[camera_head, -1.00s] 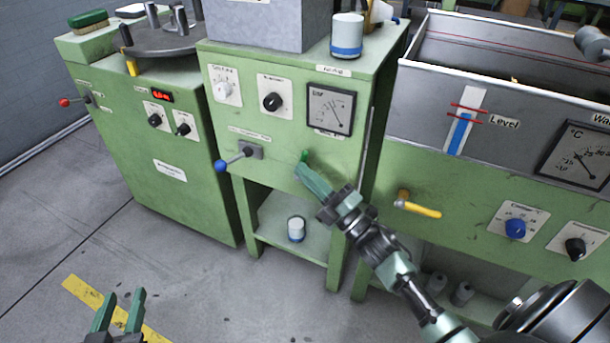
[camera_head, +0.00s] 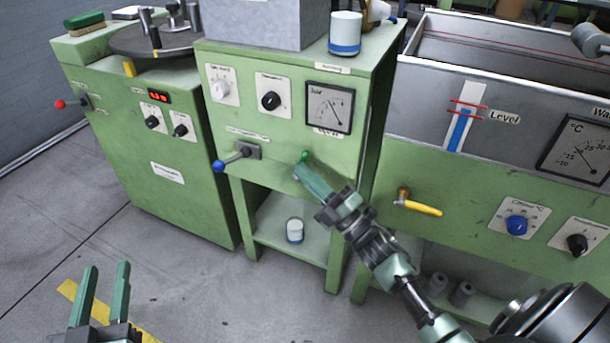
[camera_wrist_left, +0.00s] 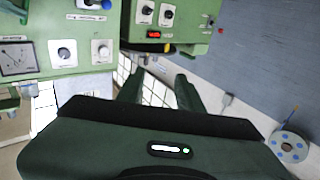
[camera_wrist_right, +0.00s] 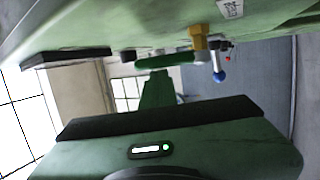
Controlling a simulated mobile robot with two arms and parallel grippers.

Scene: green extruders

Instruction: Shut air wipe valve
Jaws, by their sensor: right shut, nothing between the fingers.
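A small valve with a brass body (camera_wrist_right: 200,42) and a green lever (camera_wrist_right: 165,61) shows in the right wrist view on the front of the middle green cabinet. In the head view only a bit of green (camera_head: 305,155) shows there, at the fingertips; the rest is hidden behind my right gripper. My right gripper (camera_head: 299,168) is shut and empty, its tips close to the green lever; I cannot tell whether they touch. My left gripper (camera_head: 103,267) is open and empty at the lower left, over the floor, away from the cabinets.
A blue-knobbed lever (camera_head: 232,161) sticks out left of my right gripper. A yellow-handled valve (camera_head: 419,206) sits on the right-hand tank stand. A gauge (camera_head: 329,108) and black knob (camera_head: 270,101) are above. A white-and-blue can (camera_head: 295,231) stands on the lower shelf.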

